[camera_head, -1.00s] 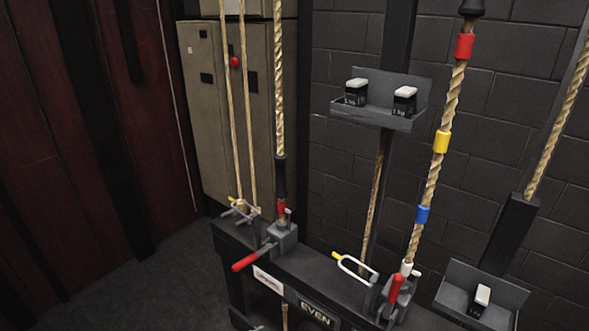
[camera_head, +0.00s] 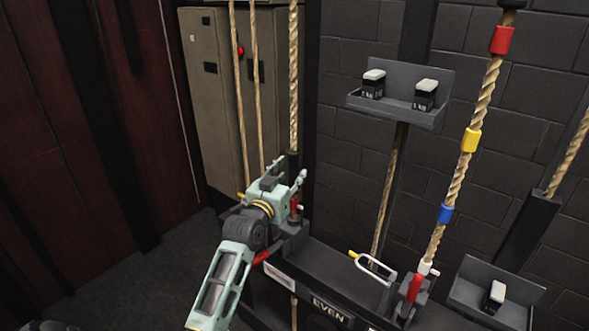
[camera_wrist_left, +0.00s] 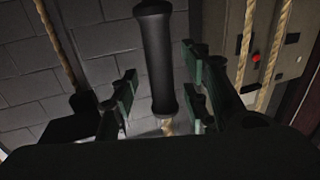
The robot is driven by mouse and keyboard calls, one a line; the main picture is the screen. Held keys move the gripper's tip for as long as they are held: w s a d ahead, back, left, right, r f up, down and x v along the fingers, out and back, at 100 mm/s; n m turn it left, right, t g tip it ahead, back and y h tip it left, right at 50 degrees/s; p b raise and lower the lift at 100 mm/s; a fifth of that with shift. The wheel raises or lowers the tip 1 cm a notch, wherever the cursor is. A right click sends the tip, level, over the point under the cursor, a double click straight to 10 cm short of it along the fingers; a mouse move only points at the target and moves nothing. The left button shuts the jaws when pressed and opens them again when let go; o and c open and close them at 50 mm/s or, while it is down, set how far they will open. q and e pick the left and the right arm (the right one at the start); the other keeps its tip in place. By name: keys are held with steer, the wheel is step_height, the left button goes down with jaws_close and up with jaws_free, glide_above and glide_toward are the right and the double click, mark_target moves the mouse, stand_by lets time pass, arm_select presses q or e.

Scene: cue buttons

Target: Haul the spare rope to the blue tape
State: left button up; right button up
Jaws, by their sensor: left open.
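A rope (camera_head: 471,141) on the right has red, yellow and blue tape bands; the blue tape (camera_head: 445,213) is lowest, above a lock with a red handle (camera_head: 415,288). Another rope (camera_head: 293,80) on the left runs down into a black sleeve (camera_head: 293,160). I cannot tell from the labels which is the spare. My left gripper (camera_head: 290,182) is at this left rope, in front of its lower part. In the left wrist view the black sleeve (camera_wrist_left: 157,60) stands between the open fingers (camera_wrist_left: 160,98), apparently apart from them. My right gripper is out of view.
A shelf with two weights (camera_head: 395,110) is on the wall between the ropes. A lower tray (camera_head: 470,296) holds another weight. The rail carries an EVEN label (camera_head: 331,311) and a white U-shaped clip (camera_head: 376,268). A cabinet (camera_head: 212,110) stands behind thin ropes.

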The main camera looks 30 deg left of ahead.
arm_select(q)
steer(key=shift+w+a, duration=0.15)
steer(key=shift+w, duration=0.6)
steer(key=shift+w+a, duration=0.15)
steer(key=shift+w, duration=0.55)
steer(key=shift+c, duration=0.2)
jaws_close()
